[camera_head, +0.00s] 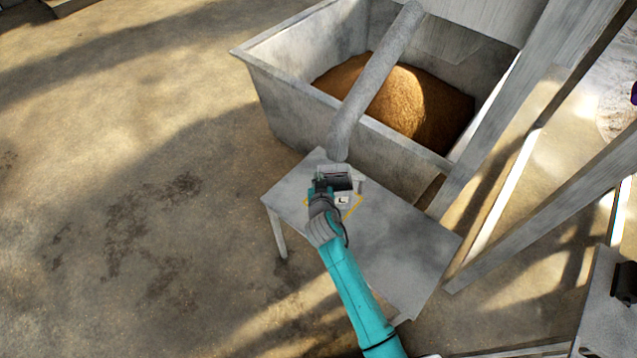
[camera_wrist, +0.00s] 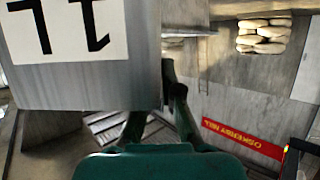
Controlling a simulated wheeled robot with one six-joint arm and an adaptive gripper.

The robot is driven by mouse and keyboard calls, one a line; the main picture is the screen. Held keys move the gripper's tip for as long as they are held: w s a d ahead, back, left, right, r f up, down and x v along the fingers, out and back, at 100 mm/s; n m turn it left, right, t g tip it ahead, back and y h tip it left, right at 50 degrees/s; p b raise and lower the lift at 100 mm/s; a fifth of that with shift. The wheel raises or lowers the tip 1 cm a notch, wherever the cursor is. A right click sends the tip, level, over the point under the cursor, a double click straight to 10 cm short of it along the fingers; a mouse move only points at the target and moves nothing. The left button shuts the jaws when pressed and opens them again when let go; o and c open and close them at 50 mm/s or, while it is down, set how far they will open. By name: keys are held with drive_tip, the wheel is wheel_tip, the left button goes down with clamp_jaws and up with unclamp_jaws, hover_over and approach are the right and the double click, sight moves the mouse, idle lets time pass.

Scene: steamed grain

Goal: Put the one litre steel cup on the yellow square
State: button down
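The steel cup (camera_head: 337,182) is a box-like grey vessel with an open top and a white label. In the wrist view the cup (camera_wrist: 130,80) fills the upper left, its "1L" label upside down. My gripper (camera_head: 320,186) is at the cup's left side in the head view. In the wrist view its dark fingers (camera_wrist: 174,88) come close together at the cup's edge and look shut on it, though the grip point is partly hidden. The yellow square (camera_head: 352,210) is an outline on the small table, partly covered by the cup and my gripper. I cannot tell whether the cup touches the table.
The grey table (camera_head: 408,250) is clear to the lower right. A sloping pipe (camera_head: 372,85) ends just above the cup. A large metal bin (camera_head: 290,105) of brown grain (camera_head: 415,100) stands behind the table. Steel beams (camera_head: 545,205) rise at the right.

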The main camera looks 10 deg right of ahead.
drive_tip(key=shift+w, duration=0.55)
drive_tip(key=shift+f, duration=1.7)
drive_tip(key=c, duration=1.3)
unclamp_jaws()
drive_tip(key=shift+d+f, duration=0.1)
drive_tip(key=shift+f, duration=0.05)
drive_tip(key=v, duration=1.2)
drive_tip(key=shift+s, duration=0.1)
